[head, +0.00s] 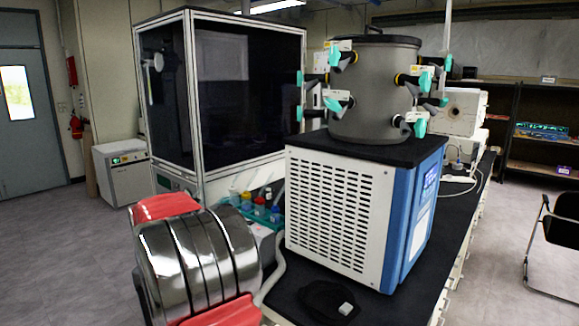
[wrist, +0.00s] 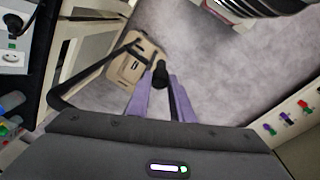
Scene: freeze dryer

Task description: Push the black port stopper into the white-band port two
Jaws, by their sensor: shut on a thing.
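My gripper (wrist: 161,95) shows in the wrist view as two purple fingers, shut on the black port stopper (wrist: 160,74), whose dark rounded end stands between the fingertips. The stopper and my gripper do not show in the head view. The grey drum (head: 372,105) of the freeze dryer stands on top of the unit in the head view. Several ports with teal valves stick out around it. Yellow bands show on some ports; I cannot tell which one is white-band port two. The drum's ports do not show in the wrist view.
The freeze dryer's white and blue base (head: 335,205) stands on a black bench (head: 452,235). A tall dark-glass cabinet (head: 220,95) stands behind on the left, with small bottles (head: 260,206) near its foot. The wrist view shows a beige case (wrist: 130,66) beyond the fingers, and grey floor.

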